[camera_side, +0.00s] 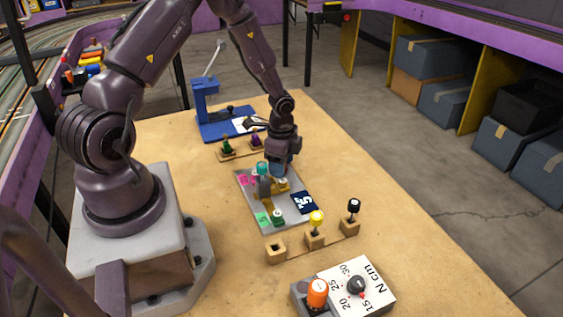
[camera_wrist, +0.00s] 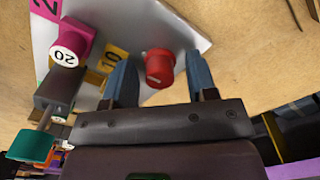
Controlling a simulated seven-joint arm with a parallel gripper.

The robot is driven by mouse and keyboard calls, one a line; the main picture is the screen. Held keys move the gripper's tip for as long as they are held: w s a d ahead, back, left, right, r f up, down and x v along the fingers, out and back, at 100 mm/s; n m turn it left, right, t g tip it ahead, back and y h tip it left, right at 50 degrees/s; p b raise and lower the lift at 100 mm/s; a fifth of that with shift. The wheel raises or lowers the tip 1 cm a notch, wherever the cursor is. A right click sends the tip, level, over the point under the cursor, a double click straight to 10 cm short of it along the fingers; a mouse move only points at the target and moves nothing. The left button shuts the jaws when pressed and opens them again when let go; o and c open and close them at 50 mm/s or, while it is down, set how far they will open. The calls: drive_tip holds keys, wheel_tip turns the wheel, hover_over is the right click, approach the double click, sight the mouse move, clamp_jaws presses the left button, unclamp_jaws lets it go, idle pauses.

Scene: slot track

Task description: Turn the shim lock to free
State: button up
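A red round knob (camera_wrist: 160,68) with a pale line on its top stands at the edge of the grey plate in the wrist view. It looks like the shim lock, though no label on it is readable. I cannot make out the red knob in the side view, where my gripper covers that area. My gripper (camera_wrist: 160,56) is open, with one blue finger on each side of the knob and a narrow gap on both sides. In the side view my gripper (camera_side: 283,166) points down over the far part of the grey slot plate (camera_side: 292,217).
A magenta block marked 20 (camera_wrist: 72,42), a yellow piece marked 10 (camera_wrist: 112,58) and a teal-capped part (camera_wrist: 32,146) are close by. A peg rack (camera_side: 315,240) and a torque dial box (camera_side: 345,287) stand nearer the camera. A blue press (camera_side: 206,105) stands behind.

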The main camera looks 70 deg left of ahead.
wheel_tip(320, 180, up, 13)
idle(0.5)
drive_tip(key=s+d+r+n+t, duration=0.2)
drive_tip(key=s+d+r+n, duration=0.2)
drive_tip(key=s+d+r, duration=0.3)
drive_tip(key=s+d+r+n+t, duration=0.3)
drive_tip(key=s+d+r, duration=0.4)
drive_tip(key=r, duration=0.6)
drive_tip(key=d+n, duration=0.1)
drive_tip(key=d, duration=0.1)
drive_tip(key=shift+s+d+r+n+t, duration=0.15)
drive_tip(key=shift+d+r+n+t, duration=0.15)
drive_tip(key=shift+r+n, duration=0.1)
